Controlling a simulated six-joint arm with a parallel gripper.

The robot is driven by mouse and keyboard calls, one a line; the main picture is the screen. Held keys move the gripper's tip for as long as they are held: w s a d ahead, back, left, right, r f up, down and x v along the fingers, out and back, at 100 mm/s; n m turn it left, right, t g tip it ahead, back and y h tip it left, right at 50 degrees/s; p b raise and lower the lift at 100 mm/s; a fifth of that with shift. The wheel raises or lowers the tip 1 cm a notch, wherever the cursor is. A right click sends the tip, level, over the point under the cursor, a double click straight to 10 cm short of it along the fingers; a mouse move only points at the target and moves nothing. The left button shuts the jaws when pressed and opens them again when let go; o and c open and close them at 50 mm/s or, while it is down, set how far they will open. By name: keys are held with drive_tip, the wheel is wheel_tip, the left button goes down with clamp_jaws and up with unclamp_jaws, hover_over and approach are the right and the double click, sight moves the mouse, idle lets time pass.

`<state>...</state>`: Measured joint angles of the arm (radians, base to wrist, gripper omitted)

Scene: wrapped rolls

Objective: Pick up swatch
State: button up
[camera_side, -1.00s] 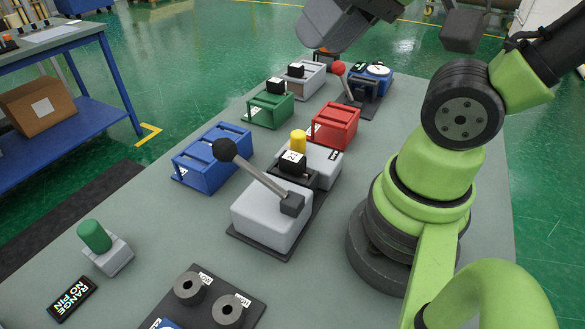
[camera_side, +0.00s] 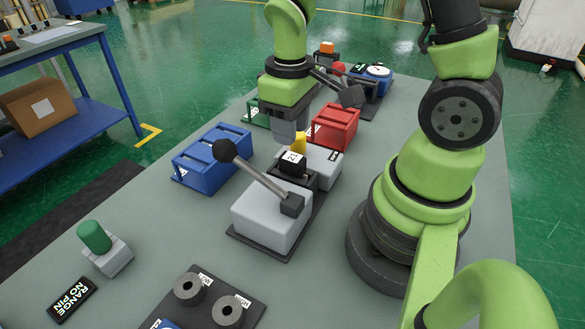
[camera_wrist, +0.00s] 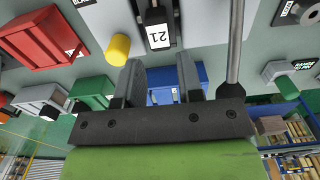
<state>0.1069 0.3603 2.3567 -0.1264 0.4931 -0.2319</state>
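A small block with a white face numbered 21 (camera_side: 292,161), which I take to be the swatch, sits in the dark holder of a grey lever device (camera_side: 262,222). In the wrist view the numbered block (camera_wrist: 158,35) is just beyond my fingertips, roughly centred between them. My gripper (camera_wrist: 160,62) is open, with two separate fingers and nothing between them. In the side view my gripper (camera_side: 288,138) points down just behind the block and the yellow knob (camera_side: 299,143), above the bench. The fingertips are partly hidden there.
A blue bin (camera_side: 212,160) stands left of the device and a red bin (camera_side: 335,126) behind it. The long black-knobbed lever (camera_side: 255,172) rises in front of the block. A green bin (camera_side: 258,112) is partly covered by my arm. The front-left bench holds a green-topped block (camera_side: 105,250).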

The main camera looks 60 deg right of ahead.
sight(290, 156)
drive_tip(key=shift+d+f, duration=0.1)
drive_tip(key=shift+f, duration=3.75)
drive_tip(key=shift+w, duration=0.1)
clamp_jaws()
drive_tip(key=shift+r, duration=0.15)
wheel_tip(290, 156, up, 9)
drive_tip(key=shift+w+r, duration=0.1)
drive_tip(key=shift+r, duration=0.05)
drive_tip(key=w+d+r, duration=0.1)
drive_tip(key=w+d, duration=0.1)
drive_tip(key=w, duration=0.7)
drive_tip(key=w+d+r, duration=0.1)
drive_tip(key=w+d, duration=0.2)
drive_tip(key=w, duration=0.6)
drive_tip(key=shift+w, duration=0.15)
drive_tip(key=shift+r, duration=0.15)
